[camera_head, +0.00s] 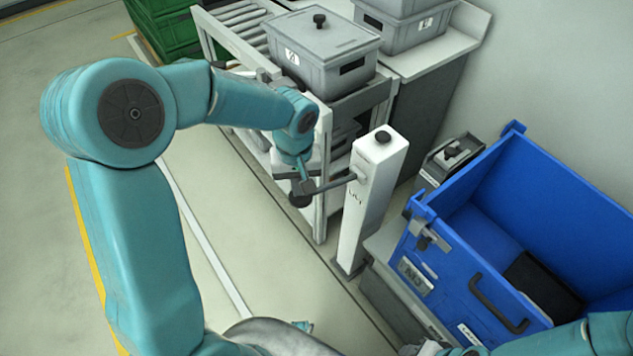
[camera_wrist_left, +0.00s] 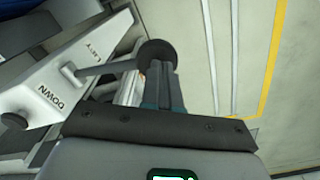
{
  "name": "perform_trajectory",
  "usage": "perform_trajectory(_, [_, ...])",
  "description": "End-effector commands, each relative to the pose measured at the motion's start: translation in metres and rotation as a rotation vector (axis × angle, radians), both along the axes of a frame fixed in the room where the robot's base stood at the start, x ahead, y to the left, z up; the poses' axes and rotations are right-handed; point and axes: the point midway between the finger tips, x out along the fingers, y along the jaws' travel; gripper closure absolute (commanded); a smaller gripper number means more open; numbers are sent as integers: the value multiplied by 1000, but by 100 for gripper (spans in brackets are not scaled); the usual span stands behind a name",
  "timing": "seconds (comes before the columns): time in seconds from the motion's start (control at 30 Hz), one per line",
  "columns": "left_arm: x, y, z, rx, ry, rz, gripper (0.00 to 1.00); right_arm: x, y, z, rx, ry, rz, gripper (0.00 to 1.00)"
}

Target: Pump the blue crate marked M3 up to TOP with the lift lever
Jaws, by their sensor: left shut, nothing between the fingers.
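The blue crate marked M3 (camera_head: 460,265) sits at the right in the head view, beside the white lift post (camera_head: 372,200). The lift lever (camera_head: 338,182) sticks out from the post to the left and ends in a dark round knob (camera_head: 300,200). My left gripper (camera_head: 301,184) is shut and empty, right at the knob. The wrist view shows the knob (camera_wrist_left: 157,54) at the fingertips (camera_wrist_left: 160,68); I cannot tell if they touch. The post there reads LIFT and DOWN. My right arm enters at the lower right; its gripper's state is unclear.
A grey lidded box (camera_head: 320,50) stands on the rack behind the post, with more grey boxes (camera_head: 408,22) on a bench. Green crates (camera_head: 165,30) are at the back left. A dark item (camera_head: 545,285) lies in the blue crate.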

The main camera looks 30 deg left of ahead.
Motion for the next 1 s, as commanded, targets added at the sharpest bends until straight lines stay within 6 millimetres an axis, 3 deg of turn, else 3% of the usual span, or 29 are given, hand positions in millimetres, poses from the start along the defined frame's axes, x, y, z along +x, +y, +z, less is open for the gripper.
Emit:
perform_trajectory(0.43, [0, 0, -2, 0, 1, 1, 100, 0, 0, -2, 0, 0, 0, 57])
perform_trajectory(1.0, [0, 0, -23, 0, 0, 1, 100, 0, 0, -22, 0, 0, 0, 57])
